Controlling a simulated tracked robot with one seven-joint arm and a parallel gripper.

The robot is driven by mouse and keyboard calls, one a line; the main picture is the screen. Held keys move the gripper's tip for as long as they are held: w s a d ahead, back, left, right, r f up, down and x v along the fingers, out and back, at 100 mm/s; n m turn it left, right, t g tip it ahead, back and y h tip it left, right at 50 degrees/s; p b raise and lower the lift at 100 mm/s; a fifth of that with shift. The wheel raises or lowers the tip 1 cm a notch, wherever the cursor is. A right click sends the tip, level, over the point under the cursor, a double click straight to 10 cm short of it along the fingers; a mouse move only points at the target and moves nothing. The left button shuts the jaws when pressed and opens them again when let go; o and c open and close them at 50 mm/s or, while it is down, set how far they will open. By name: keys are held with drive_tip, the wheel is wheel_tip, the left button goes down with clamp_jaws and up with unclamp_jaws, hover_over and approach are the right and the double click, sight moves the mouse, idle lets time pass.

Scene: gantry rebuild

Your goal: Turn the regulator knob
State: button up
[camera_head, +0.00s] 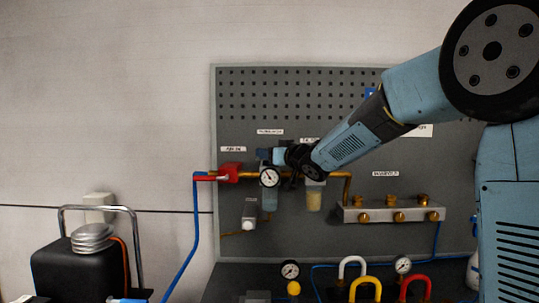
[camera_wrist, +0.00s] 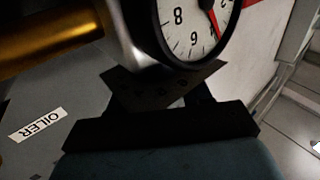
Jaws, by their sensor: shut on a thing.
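The regulator (camera_head: 269,200) hangs on the pegboard's pipe run, with a round white gauge (camera_head: 269,177) on its front. My gripper (camera_head: 265,154) is at the regulator's top, just above the gauge, reaching in from the right. It is shut on the regulator knob, which the jaws hide in the head view. In the wrist view my dark gripper fingers (camera_wrist: 165,88) are close together right beside the large gauge (camera_wrist: 200,22). The knob itself cannot be made out there.
A red valve (camera_head: 229,172) with a blue hose is left of the regulator. An oiler bowl (camera_head: 314,197) hangs close on the right, below my wrist. A brass-fitted manifold (camera_head: 392,214) is further right. A black compressor (camera_head: 82,270) stands at lower left.

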drive_tip(key=shift+n+g+y, duration=1.5)
drive_tip(key=shift+g+y, duration=0.1)
drive_tip(key=shift+g, duration=0.1)
drive_tip(key=shift+n+g, duration=0.3)
drive_tip(key=shift+g, duration=0.1)
drive_tip(key=o, duration=1)
drive_tip(key=shift+c, duration=0.2)
drive_tip(key=v, duration=1.3)
drive_tip(key=shift+d+f, duration=0.3)
drive_tip(key=shift+d, duration=0.15)
